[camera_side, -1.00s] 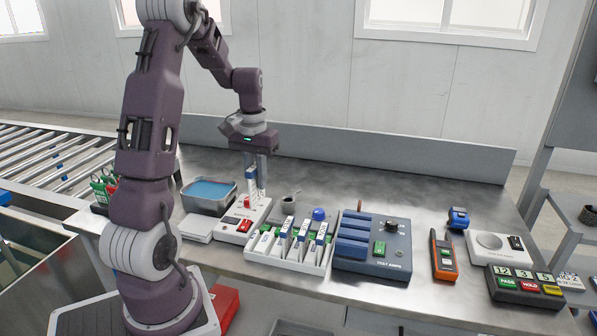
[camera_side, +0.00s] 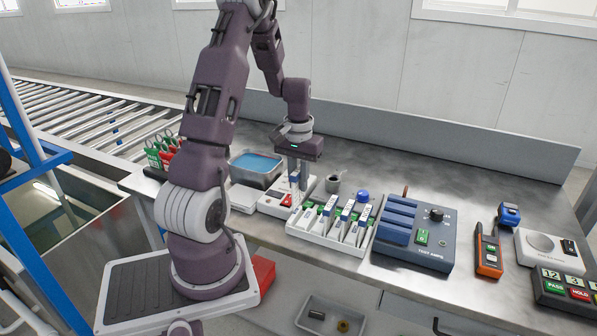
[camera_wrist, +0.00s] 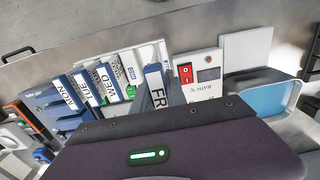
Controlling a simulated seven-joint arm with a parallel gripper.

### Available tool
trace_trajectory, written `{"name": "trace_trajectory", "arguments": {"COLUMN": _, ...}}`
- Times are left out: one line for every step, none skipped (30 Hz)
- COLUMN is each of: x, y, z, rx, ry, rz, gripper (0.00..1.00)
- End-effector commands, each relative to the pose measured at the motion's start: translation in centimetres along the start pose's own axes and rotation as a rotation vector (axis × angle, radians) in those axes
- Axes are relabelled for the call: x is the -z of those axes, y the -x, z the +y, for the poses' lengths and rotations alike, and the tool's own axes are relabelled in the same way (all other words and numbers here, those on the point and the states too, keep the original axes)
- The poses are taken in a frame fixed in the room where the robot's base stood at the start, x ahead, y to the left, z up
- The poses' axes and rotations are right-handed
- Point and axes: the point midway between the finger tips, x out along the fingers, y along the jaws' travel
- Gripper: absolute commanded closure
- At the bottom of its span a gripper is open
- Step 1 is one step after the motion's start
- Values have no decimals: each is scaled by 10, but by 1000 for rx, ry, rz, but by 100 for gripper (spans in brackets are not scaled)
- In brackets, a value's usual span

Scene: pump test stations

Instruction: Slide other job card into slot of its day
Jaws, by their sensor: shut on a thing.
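My gripper (camera_side: 298,182) is shut on a white job card with a blue top (camera_side: 295,184). In the wrist view the held card (camera_wrist: 154,79) reads "FR"; the rest of its label is hidden. It hangs upright near the left end of the white slotted card rack (camera_side: 322,243). I cannot tell whether its lower edge is inside a slot.
The white bath controller with a red switch (camera_wrist: 186,73) stands close to the held card. A tray of blue liquid (camera_side: 257,164) is behind it. The test box (camera_side: 412,238) stands right of the rack.

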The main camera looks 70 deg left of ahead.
Motion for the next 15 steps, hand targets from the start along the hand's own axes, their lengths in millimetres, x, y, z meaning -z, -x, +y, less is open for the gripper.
{"name": "trace_trajectory", "arguments": {"x": -1, "y": -5, "z": 0, "rx": 0, "ry": 0, "rz": -3, "gripper": 100}}
{"name": "trace_trajectory", "arguments": {"x": 0, "y": -8, "z": 0, "rx": 0, "ry": 0, "rz": -2, "gripper": 100}}
{"name": "trace_trajectory", "arguments": {"x": -1, "y": -11, "z": 0, "rx": 0, "ry": 1, "rz": -4, "gripper": 100}}
{"name": "trace_trajectory", "arguments": {"x": -1, "y": -14, "z": 0, "rx": 0, "ry": 1, "rz": -4, "gripper": 100}}
{"name": "trace_trajectory", "arguments": {"x": 0, "y": -16, "z": 0, "rx": 0, "ry": 1, "rz": -3, "gripper": 100}}
{"name": "trace_trajectory", "arguments": {"x": -1, "y": -20, "z": 0, "rx": 0, "ry": 1, "rz": -3, "gripper": 100}}
{"name": "trace_trajectory", "arguments": {"x": -1, "y": -23, "z": 0, "rx": 0, "ry": 1, "rz": -4, "gripper": 100}}
{"name": "trace_trajectory", "arguments": {"x": -1, "y": -26, "z": 0, "rx": 0, "ry": 1, "rz": -3, "gripper": 100}}
{"name": "trace_trajectory", "arguments": {"x": -1, "y": -29, "z": 0, "rx": 0, "ry": 1, "rz": -3, "gripper": 100}}
{"name": "trace_trajectory", "arguments": {"x": -1, "y": -32, "z": 0, "rx": 0, "ry": 1, "rz": -3, "gripper": 100}}
{"name": "trace_trajectory", "arguments": {"x": 0, "y": -35, "z": 0, "rx": 0, "ry": 0, "rz": -3, "gripper": 100}}
{"name": "trace_trajectory", "arguments": {"x": 0, "y": -38, "z": 0, "rx": 0, "ry": 0, "rz": -2, "gripper": 100}}
{"name": "trace_trajectory", "arguments": {"x": -1, "y": -41, "z": 0, "rx": -1, "ry": 0, "rz": -3, "gripper": 100}}
{"name": "trace_trajectory", "arguments": {"x": -1, "y": -44, "z": 0, "rx": 0, "ry": 0, "rz": -2, "gripper": 100}}
{"name": "trace_trajectory", "arguments": {"x": -1, "y": -47, "z": 0, "rx": -1, "ry": 0, "rz": -2, "gripper": 100}}
